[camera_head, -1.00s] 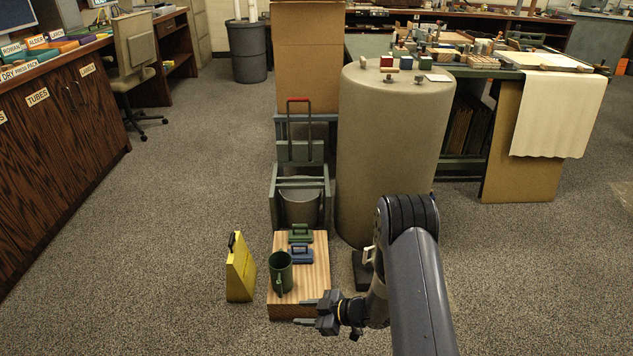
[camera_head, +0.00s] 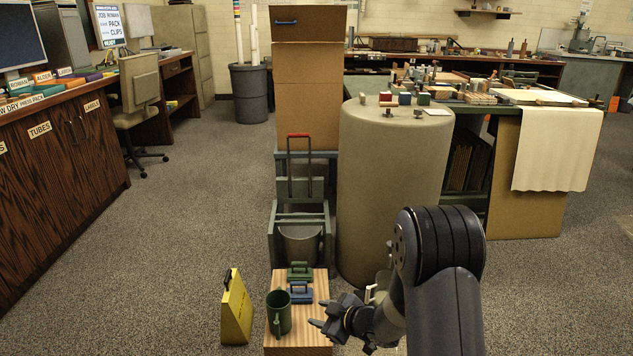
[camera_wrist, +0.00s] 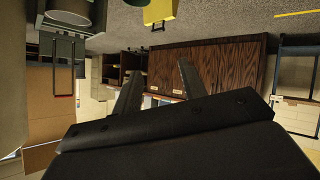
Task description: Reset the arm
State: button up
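My gripper (camera_head: 322,315) is at the lower middle of the head view, just right of the wooden block and near the green mug (camera_head: 279,312). Its two fingers point left and stand apart with nothing between them. In the wrist view the fingers (camera_wrist: 160,88) also show apart and empty, with the room appearing upside down. My arm folds down from the lower right of the head view.
A wooden block (camera_head: 318,338) bears the mug, a blue-handled block (camera_head: 301,293) and a green-handled block (camera_head: 300,272). A yellow wedge (camera_head: 236,311) stands left of it. A large grey-brown cylinder (camera_head: 392,190) stands behind my arm. Floor at left is clear.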

jog(key=shift+m+t+h, duration=0.8)
jog(key=shift+h, duration=0.1)
jog(key=shift+w+d+r+b, duration=0.1)
jog(key=shift+d+r+b, duration=0.55)
jog(key=shift+r, duration=0.35)
jog(key=shift+w+d+r+b, duration=0.1)
jog(key=shift+d+r+b, duration=0.35)
jog(key=shift+d+r, duration=0.4)
jog(key=shift+a+r, duration=0.15)
